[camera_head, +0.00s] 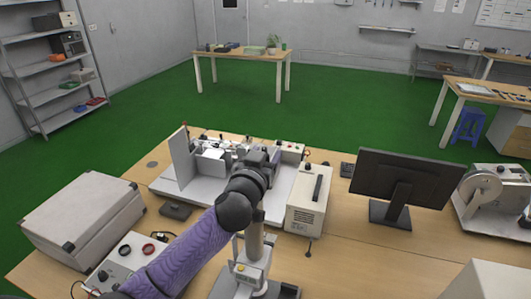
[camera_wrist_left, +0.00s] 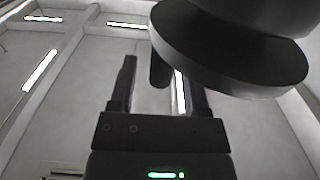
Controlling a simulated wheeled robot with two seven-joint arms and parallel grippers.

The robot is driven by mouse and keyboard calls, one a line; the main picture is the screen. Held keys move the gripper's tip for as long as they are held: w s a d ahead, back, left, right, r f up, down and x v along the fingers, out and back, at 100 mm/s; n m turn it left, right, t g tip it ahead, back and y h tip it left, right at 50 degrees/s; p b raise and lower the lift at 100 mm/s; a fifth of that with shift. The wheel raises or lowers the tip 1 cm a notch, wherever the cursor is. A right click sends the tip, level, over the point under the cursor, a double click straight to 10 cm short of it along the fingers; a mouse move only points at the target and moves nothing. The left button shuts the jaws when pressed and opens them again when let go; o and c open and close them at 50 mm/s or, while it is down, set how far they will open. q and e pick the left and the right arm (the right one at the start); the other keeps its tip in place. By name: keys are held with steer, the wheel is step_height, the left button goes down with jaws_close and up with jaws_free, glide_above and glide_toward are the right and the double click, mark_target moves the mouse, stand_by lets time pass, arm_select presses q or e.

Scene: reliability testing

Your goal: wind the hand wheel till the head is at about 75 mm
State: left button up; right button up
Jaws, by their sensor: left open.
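In the left wrist view, a dark round hand wheel (camera_wrist_left: 235,55) fills the upper right. Its short dark handle peg (camera_wrist_left: 160,70) hangs down between the two fingers of my open left gripper (camera_wrist_left: 161,88), with a gap visible on each side. In the head view, my left gripper (camera_head: 262,158) is at the end of my purple-sleeved arm, above the bench. A grey upright stand (camera_head: 255,242) shows behind and below the arm; the arm hides its top. The head's height reading cannot be made out. My right gripper is out of view.
A grey case (camera_head: 84,215) and a control box with red and black rings (camera_head: 125,262) stand left. A beige box (camera_head: 306,203) stands right of the stand, then a monitor (camera_head: 405,180) and a machine with a round reel (camera_head: 485,190). Bench before the monitor is clear.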

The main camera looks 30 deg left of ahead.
arm_select(q)
jaws_close()
stand_by(0.4)
steer(key=shift+s+r+m+h+p, duration=0.1)
steer(key=shift+s+m+h+p, duration=0.15)
steer(key=shift+m+h+p, duration=0.8)
steer(key=m+h, duration=0.1)
steer(key=h, duration=0.1)
steer(key=m+h, duration=0.1)
steer(key=shift+s+h+p, duration=0.3)
steer(key=shift+h+p, duration=0.05)
steer(key=shift+s+m+h, duration=0.2)
steer(key=shift+m+h, duration=0.35)
steer(key=shift+h, duration=0.55)
steer(key=shift+s+a+m+g+h, duration=0.15)
steer(key=shift+m+g+h, duration=0.1)
steer(key=shift+m+h, duration=0.35)
steer(key=shift+s+d+m+g+h, duration=0.1)
steer(key=shift+m+g+h, duration=0.2)
steer(key=shift+h, duration=0.5)
